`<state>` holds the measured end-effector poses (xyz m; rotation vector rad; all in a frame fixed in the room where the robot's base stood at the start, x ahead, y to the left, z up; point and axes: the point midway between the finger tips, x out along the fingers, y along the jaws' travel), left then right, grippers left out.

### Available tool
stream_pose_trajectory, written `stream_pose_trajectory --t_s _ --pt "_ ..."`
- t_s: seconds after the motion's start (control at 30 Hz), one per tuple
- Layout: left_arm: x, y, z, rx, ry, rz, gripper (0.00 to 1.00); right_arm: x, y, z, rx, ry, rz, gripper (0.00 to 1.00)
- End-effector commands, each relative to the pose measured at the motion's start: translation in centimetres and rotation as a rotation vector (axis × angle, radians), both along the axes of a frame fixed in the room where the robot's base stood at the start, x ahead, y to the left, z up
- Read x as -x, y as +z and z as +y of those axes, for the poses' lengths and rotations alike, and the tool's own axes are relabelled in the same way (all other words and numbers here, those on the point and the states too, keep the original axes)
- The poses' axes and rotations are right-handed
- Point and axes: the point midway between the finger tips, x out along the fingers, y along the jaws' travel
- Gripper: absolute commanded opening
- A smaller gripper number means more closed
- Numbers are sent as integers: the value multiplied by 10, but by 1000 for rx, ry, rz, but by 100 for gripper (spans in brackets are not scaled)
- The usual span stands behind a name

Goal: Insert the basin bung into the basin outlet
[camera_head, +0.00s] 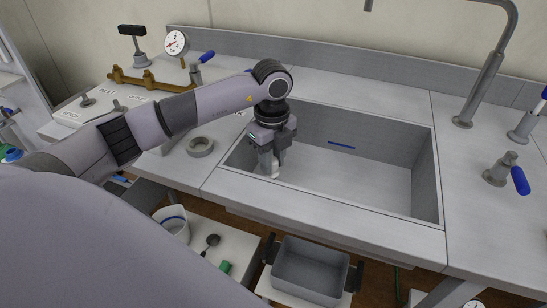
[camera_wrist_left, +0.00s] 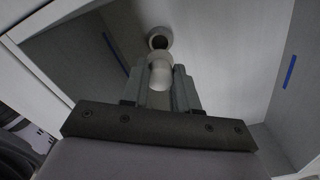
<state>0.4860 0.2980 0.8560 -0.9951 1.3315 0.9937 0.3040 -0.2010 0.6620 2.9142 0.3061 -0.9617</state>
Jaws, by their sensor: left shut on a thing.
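My left gripper (camera_head: 268,162) reaches down into the left part of the grey sink basin (camera_head: 370,185). It is shut on the whitish basin bung (camera_wrist_left: 160,76), which sits between its two fingers in the left wrist view; a pale bit of the bung (camera_head: 275,172) shows below the fingers in the head view. In the left wrist view the basin outlet (camera_wrist_left: 158,38), a dark round hole with a pale rim, lies just beyond the bung and looks uncovered. The exact gap between them cannot be told. The outlet is hidden in the head view. My right gripper is not in view.
The basin walls stand close around my left gripper; a blue strip (camera_head: 341,145) marks the far wall. A grey ring (camera_head: 200,147) lies on the worktop at left. A tall tap (camera_head: 487,80) stands behind at right. A grey tub (camera_head: 308,272) sits below the front edge.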

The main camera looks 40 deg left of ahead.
Motion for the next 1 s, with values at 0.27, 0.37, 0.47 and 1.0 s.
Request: stream_pose_trajectory --t_s 0.27,0.37,0.47,1.0 --pt "0 0 0 -1 -5 1 2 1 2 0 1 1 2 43" --pt "0 -8 0 -2 -5 2 2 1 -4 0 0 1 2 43" --pt "0 -17 0 -2 -5 2 2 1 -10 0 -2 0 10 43" --pt "0 -42 0 -1 -6 0 2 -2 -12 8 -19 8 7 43"
